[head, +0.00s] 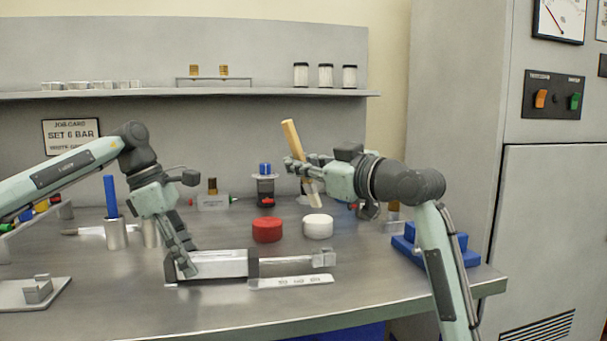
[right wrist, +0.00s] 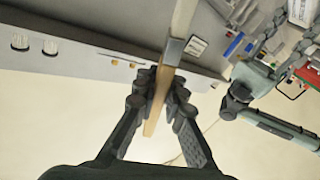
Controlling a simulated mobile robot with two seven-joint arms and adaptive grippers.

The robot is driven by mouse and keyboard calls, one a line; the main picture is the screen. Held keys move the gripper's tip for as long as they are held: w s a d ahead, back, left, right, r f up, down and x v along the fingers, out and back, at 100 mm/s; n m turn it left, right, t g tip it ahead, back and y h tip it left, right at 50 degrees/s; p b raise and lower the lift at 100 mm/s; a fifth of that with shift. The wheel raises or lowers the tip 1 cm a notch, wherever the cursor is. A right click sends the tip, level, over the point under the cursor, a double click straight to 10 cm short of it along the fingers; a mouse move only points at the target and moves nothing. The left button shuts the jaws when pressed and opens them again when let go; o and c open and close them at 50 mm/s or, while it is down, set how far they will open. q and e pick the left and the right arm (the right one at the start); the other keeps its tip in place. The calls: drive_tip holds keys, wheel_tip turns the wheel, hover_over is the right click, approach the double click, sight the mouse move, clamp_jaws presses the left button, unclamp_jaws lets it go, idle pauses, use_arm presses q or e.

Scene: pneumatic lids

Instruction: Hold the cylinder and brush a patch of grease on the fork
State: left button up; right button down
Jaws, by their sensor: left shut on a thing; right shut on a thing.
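A pneumatic cylinder (head: 225,262) with a grey body and dark end caps lies on the bench, its rod pointing right. The pale fork (head: 323,257) is at the rod's right end. My left gripper (head: 186,266) is shut on the cylinder near its left end. My right gripper (head: 299,168) is shut on a brush (head: 291,136) with a wooden handle, held tilted above the bench, its pale head (head: 312,197) downward, above and apart from the fork. In the right wrist view the brush handle (right wrist: 154,118) passes between the fingers (right wrist: 160,85). Whether the brush carries grease cannot be told.
A red lid (head: 267,231) and a white lid (head: 317,228) stand behind the rod. A marked pale strip (head: 291,282) lies in front of it. A blue block (head: 402,246) is at the right, a grey fixture (head: 37,290) at front left. The front middle is clear.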

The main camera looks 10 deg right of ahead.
drive_tip(key=shift+f, duration=0.15)
wheel_tip(320, 180, down, 7)
drive_tip(key=shift+s+d, duration=0.15)
idle(0.5)
drive_tip(key=shift+f, duration=0.7)
idle(1.8)
drive_tip(key=shift+s, duration=0.1)
drive_tip(key=shift+s, duration=0.4)
drive_tip(key=shift+w, duration=0.2)
drive_tip(key=shift+w, duration=0.3)
drive_tip(key=shift+w, duration=0.5)
